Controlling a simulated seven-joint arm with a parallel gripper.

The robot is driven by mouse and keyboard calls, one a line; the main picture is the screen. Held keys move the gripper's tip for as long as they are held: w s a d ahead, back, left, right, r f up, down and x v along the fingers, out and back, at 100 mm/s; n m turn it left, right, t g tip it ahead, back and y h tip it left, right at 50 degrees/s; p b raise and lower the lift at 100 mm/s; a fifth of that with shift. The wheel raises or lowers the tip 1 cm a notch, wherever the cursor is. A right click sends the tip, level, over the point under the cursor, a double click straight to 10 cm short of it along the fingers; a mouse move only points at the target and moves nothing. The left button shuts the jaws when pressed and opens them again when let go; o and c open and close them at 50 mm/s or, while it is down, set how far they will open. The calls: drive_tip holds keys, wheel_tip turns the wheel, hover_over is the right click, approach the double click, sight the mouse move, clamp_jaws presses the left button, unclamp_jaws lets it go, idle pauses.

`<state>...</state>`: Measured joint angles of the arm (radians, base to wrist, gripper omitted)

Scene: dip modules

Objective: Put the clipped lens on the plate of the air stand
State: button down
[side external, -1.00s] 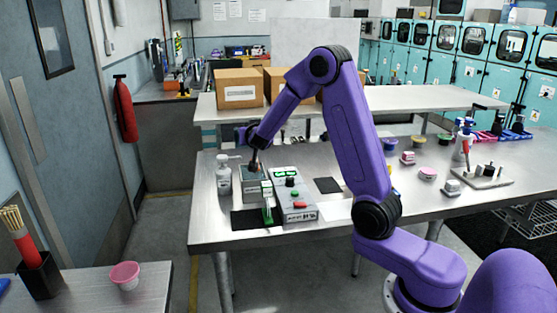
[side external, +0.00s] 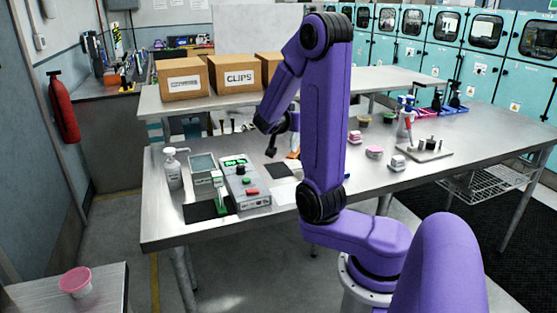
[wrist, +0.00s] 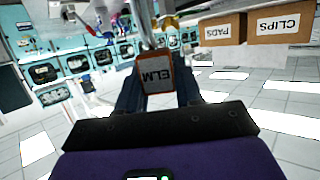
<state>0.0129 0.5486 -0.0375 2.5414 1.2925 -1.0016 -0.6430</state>
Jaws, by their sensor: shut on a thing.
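My gripper (wrist: 160,95) has its dark fingers shut on an orange-edged tag (wrist: 156,73) marked ELM, which reads upside down in the wrist view. A thin metal clip (wrist: 146,25) runs on from the tag toward the top edge. I cannot make out the lens itself. A grey plate with dark posts (side external: 426,149) lies far right on the bench. I cannot tell whether it is the air stand.
A controller with a green display (side external: 246,186) stands beside a square bath (side external: 203,168) and a small green stand (side external: 218,196). A pump bottle (side external: 173,169) stands left. Several small tubs and a spray bottle (side external: 406,118) are farther right. Cardboard boxes (side external: 235,76) stand on the back bench.

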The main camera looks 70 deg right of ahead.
drive_tip(key=w+d+f, duration=0.9)
drive_tip(key=f, duration=0.3)
drive_tip(key=shift+w+d+f, duration=0.15)
drive_tip(key=shift+w+f, duration=0.15)
drive_tip(key=shift+f, duration=0.05)
drive_tip(key=shift+f, duration=0.1)
drive_tip(key=c, duration=0.7)
unclamp_jaws()
drive_tip(key=shift+c, duration=0.2)
drive_tip(key=v, duration=1.2)
